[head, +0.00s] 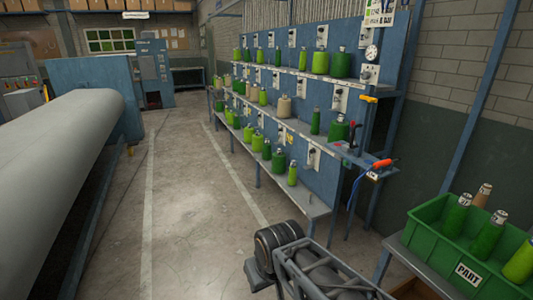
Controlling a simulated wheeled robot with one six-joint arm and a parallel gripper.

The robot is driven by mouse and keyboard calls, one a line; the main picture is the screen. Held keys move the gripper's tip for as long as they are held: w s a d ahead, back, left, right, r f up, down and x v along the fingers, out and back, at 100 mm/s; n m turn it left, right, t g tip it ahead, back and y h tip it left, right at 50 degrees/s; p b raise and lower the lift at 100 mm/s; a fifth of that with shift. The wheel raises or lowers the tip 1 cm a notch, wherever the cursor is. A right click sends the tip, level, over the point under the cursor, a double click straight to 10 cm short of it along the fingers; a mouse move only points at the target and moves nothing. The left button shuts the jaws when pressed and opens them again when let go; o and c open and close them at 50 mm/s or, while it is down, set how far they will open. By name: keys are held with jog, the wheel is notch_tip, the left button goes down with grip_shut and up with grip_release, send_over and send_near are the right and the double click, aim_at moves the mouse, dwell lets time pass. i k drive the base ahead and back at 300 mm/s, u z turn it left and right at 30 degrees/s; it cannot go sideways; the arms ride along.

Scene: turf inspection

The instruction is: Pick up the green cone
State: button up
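Several green yarn cones stand on a three-level blue rack to the right of the aisle in the head view. A light green cone (293,174) is at the near end of the bottom shelf, with a darker green cone (278,161) behind it. A large dark green cone (338,131) stands on the middle shelf. More green cones, such as one dark green cone (488,236), stand in a green crate (428,241) at the lower right. I cannot tell which cone is meant. Part of my arm shows at the bottom; my gripper's fingers are not in view.
A blue side shelf (372,160) holds an orange-handled tool (381,164) with a blue hose. A large pale roll (60,150) lies along the left. The concrete aisle (190,190) between roll and rack is clear. A blue machine (153,72) stands far back.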

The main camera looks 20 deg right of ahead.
aim_at(266, 152)
jog(key=u, duration=0.25)
jog(key=i, duration=5)
jog(key=z, duration=1.4)
jog(key=i, duration=1.5)
jog(key=z, duration=1.25)
jog(key=i, duration=0.5)
jog(key=z, duration=0.2)
